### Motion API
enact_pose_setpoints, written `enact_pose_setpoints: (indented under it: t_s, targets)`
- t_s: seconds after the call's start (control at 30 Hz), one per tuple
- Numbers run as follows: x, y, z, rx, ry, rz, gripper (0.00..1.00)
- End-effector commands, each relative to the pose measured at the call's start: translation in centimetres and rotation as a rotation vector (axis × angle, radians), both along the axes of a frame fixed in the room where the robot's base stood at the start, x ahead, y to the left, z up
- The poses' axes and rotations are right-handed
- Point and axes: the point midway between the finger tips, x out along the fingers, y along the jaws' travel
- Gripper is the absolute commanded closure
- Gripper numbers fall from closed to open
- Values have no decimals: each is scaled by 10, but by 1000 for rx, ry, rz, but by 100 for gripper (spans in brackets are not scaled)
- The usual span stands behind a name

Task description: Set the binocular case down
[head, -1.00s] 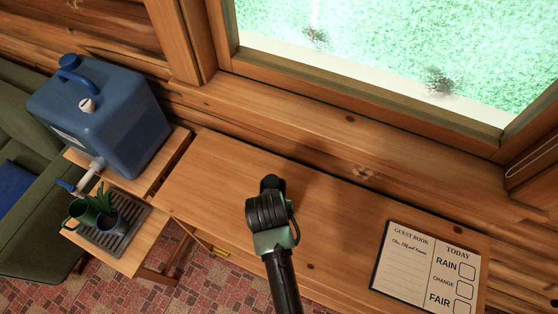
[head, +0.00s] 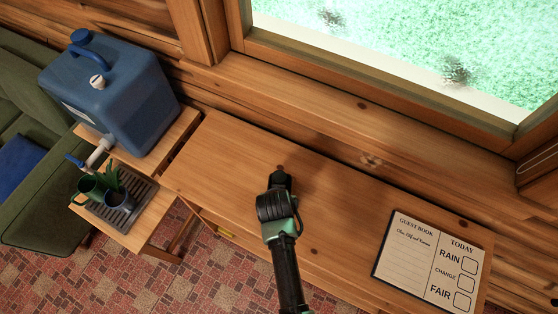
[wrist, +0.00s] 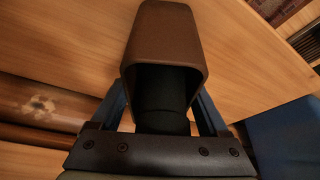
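The binocular case (wrist: 165,35) is a brown, rounded box in the wrist view, with its open end toward the camera and a dark round shape inside it. My gripper (wrist: 165,105) has its two blue fingers on either side of the case, appearing closed against its sides; the fingertips are hidden. In the head view my gripper (head: 280,180) is over the middle of the wooden table (head: 225,160). The case cannot be made out there, hidden by the hand. Whether it touches the tabletop is unclear.
A guest book board (head: 408,262) lies on the table's right end. At left a blue water container (head: 115,100) stands on a lower stand, with a green mug (head: 90,187) on a drip tray (head: 128,212). The tabletop around my gripper is bare. A window (head: 400,50) is behind.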

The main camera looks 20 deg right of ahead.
Motion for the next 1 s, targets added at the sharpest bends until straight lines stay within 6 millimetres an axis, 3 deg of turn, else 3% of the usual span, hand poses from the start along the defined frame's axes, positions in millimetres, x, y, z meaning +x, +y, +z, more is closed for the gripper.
enact_pose_setpoints:
  t_s: [0.03, 0.1, 0.47, 1.0]
  targets:
    - [0, 0, 0, 0, 0, 0, 12]
    - [0, 0, 0, 0, 0, 0, 0]
    - [-1, 1, 7, 0, 0, 0, 0]
    - [-30, 17, 87, 0, -1, 1, 0]
